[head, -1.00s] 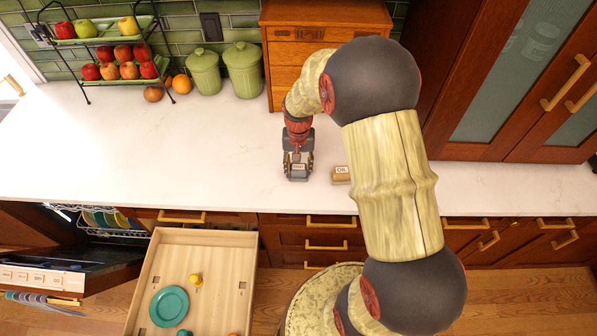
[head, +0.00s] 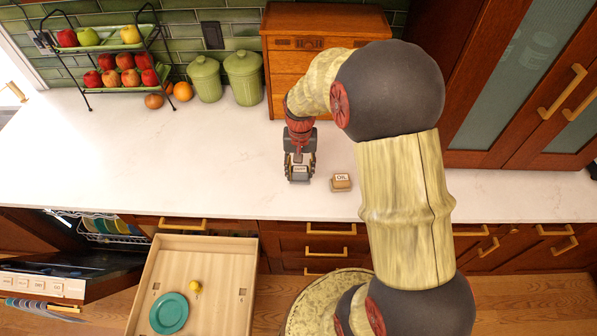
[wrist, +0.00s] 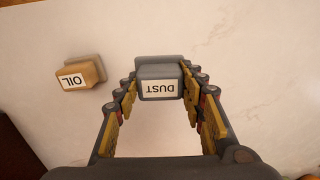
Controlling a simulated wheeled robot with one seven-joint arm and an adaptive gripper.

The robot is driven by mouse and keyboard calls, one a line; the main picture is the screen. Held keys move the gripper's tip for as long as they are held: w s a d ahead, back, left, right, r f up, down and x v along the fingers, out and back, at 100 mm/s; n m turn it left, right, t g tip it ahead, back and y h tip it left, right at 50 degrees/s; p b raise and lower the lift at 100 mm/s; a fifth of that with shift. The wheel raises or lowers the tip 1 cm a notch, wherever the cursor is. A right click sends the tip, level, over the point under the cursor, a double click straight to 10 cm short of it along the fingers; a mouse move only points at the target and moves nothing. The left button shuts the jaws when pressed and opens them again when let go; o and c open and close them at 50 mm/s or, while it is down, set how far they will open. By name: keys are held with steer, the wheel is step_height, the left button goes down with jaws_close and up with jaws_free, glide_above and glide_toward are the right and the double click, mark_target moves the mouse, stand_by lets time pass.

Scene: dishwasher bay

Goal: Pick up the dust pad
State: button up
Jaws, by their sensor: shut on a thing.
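The dust pad is a grey block with a white label reading DUST, upside down in the wrist view (wrist: 159,87). My gripper (wrist: 160,92) is shut on it, one finger on each side. In the head view my gripper (head: 299,172) is low over the white counter, near its front edge, and the pad is mostly hidden there. I cannot tell whether the pad touches the counter. A tan pad labelled OIL (head: 341,182) lies on the counter just right of my gripper, apart from it; it also shows at the left in the wrist view (wrist: 80,76).
The counter (head: 110,165) is clear to the left. A wooden cabinet (head: 285,70) and green canisters (head: 243,78) stand behind. A tiered fruit rack (head: 113,62) is at the back left. A wooden tray (head: 215,285) with a teal plate (head: 169,313) is below the counter front.

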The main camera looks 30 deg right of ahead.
steer(key=s+a+r+p, duration=0.1)
steer(key=s+a+r, duration=0.2)
steer(key=s+r, duration=0.5)
steer(key=s, duration=0.4)
steer(key=shift+a, duration=0.25)
steer(key=o, duration=0.7)
steer(key=shift+r, duration=0.1)
steer(key=shift+c, duration=0.2)
steer(key=c, duration=0.4)
steer(key=shift+c, duration=0.2)
